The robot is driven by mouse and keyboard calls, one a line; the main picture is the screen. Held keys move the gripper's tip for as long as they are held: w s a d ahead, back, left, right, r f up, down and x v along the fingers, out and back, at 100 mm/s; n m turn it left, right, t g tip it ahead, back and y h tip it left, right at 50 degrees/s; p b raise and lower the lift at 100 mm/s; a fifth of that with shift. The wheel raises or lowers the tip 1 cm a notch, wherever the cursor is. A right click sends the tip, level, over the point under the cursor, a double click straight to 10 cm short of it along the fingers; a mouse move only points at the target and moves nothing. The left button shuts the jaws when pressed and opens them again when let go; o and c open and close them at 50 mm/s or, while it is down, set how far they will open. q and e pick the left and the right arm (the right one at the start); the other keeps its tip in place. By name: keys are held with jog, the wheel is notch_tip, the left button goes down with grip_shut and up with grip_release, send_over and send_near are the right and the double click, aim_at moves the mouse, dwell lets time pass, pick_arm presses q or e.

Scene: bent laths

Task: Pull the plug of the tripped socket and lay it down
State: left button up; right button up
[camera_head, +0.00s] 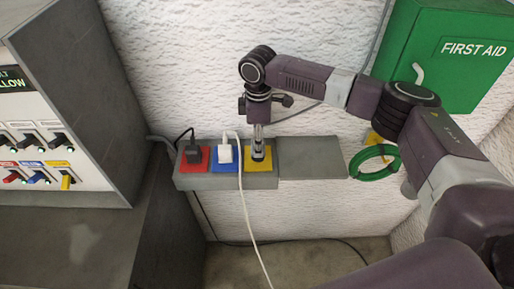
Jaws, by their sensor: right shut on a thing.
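A grey socket strip (226,182) on the wall has a red socket (204,167), a blue socket (233,178) and a yellow socket (265,169). A black plug (193,152) is in the red socket and a white plug (225,152) with a white cord is in the blue one. My right gripper (258,157) points down at the yellow socket and is shut on a plug there, which the fingers mostly hide. I cannot tell whether that plug is still seated. A display (14,80) at the left edge shows the partial text "LLOW". My left gripper is not in view.
A switch panel (40,150) with coloured levers stands at left above a grey counter (80,240). A bare grey ledge (310,157) lies right of the sockets. A green cable coil (376,174) and a green first aid box (455,50) are on the wall at right.

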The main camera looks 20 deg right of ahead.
jog(key=shift+r+p, duration=0.85)
jog(key=shift+r, duration=0.3)
jog(key=shift+f, duration=0.1)
